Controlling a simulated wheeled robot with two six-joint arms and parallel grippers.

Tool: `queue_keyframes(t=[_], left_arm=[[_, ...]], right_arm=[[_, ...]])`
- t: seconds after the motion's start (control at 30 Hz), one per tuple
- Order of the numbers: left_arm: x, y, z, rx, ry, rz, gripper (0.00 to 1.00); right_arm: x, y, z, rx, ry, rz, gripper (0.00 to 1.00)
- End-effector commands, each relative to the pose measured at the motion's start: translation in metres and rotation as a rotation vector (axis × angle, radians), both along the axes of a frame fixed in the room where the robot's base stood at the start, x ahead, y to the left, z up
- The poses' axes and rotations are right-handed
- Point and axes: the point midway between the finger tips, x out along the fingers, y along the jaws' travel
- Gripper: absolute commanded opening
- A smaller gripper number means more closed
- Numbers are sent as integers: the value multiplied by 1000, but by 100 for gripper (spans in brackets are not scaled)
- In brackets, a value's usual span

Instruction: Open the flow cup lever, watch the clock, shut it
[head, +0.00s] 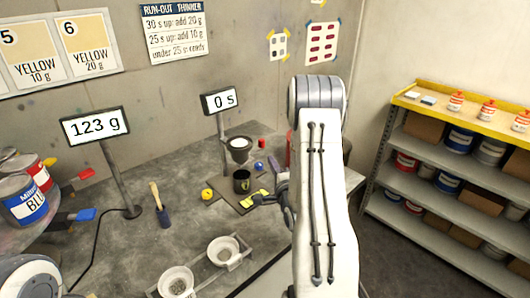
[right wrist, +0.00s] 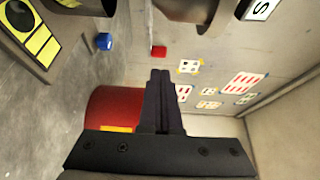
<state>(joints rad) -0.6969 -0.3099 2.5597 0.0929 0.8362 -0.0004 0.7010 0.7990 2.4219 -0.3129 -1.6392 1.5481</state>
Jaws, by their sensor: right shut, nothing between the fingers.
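The flow cup (head: 239,143) sits on a stand at the back of the bench. Its lever cannot be made out. A black mug (head: 242,182) stands below it. The clock (head: 220,102) beside it reads 0 s; its edge also shows in the right wrist view (right wrist: 262,8). My right gripper (right wrist: 160,75) is shut and empty, apart from the cup and mug at the top of the right wrist view. In the head view my right arm (head: 322,200) hides most of it. My left gripper is not in view.
A red cylinder (right wrist: 112,108) is close by my right fingers. A blue object (head: 259,166) and a small red one (head: 262,142) are near the stand. A scale display (head: 95,125) reads 123 g. A brush (head: 160,205) and two bowls stand nearer; shelves (head: 440,150) are right.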

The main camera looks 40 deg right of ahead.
Motion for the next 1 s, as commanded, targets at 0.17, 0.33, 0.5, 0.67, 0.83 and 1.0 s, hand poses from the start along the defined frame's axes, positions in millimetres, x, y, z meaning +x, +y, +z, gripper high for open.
queue_keyframes(t=[0.17, 0.33, 0.5, 0.67, 0.83, 1.0], left_arm=[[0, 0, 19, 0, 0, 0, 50], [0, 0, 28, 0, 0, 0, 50], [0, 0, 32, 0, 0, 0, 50], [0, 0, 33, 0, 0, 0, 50], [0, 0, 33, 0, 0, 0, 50], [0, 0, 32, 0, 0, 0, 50]], right_arm=[[37, -15, 5, -1, -1, 1, 0], [63, -25, 4, -2, 1, 0, 0], [76, -32, 2, -1, 2, -1, 0], [79, -33, 1, -1, 1, -2, 0], [79, -33, 1, -1, 1, -1, 0], [81, -31, 0, -2, 1, 8, 0]])
